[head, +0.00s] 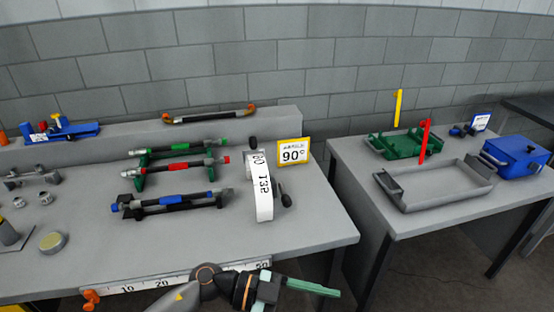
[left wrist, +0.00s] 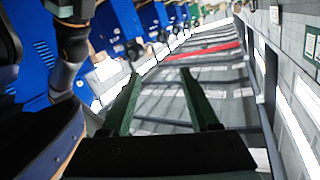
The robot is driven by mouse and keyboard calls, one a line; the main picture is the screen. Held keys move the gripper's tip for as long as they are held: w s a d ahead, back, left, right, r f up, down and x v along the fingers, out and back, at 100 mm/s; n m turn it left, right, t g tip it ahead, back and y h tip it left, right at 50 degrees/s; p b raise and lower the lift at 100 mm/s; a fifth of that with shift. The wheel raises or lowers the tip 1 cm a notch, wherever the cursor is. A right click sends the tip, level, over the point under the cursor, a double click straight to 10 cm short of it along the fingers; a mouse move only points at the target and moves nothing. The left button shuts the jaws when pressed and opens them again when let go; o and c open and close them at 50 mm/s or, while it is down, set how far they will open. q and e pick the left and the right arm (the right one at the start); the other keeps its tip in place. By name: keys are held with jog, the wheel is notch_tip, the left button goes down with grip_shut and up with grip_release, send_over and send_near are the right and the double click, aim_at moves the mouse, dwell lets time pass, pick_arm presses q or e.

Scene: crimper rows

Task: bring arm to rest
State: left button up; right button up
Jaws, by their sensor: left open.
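My left gripper (head: 303,288) is at the bottom middle of the head view, in front of the grey workbench (head: 85,270). Its arm comes in from the lower left, and its green finger points right. In the left wrist view the left gripper (left wrist: 160,82) shows its two green fingers spread apart with nothing between them. Beyond them is a tilted view of the room. My right gripper is in neither view.
A ruler strip (head: 135,287) runs along the front edge near my arm. A grey tray (head: 440,200) stands on the right table.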

pick_arm(q)
jog(key=w+a+r+n+t+h, duration=0.2)
jog(key=w+a+n+t, duration=0.25)
jog(key=n+t, duration=0.7)
jog(key=w+a+f+n+t+y, duration=0.3)
jog(key=a+f+n+t+y, duration=0.2)
jog(key=a+f+t+y, duration=0.15)
jog(key=s+a+f+n+g+y, duration=0.2)
jog(key=s+a+f+g+y, duration=0.1)
jog(key=s+a+f+y, duration=0.2)
jog(key=s+a+f+n+g+y, duration=0.2)
jog(key=s+a+f, duration=0.6)
jog(key=f, duration=0.5)
jog(key=s+g+y, duration=0.1)
jog(key=s+y, duration=0.1)
jog(key=shift+a+f+y, duration=0.15)
jog(key=shift+a+y, duration=0.2)
jog(key=shift+a, duration=0.05)
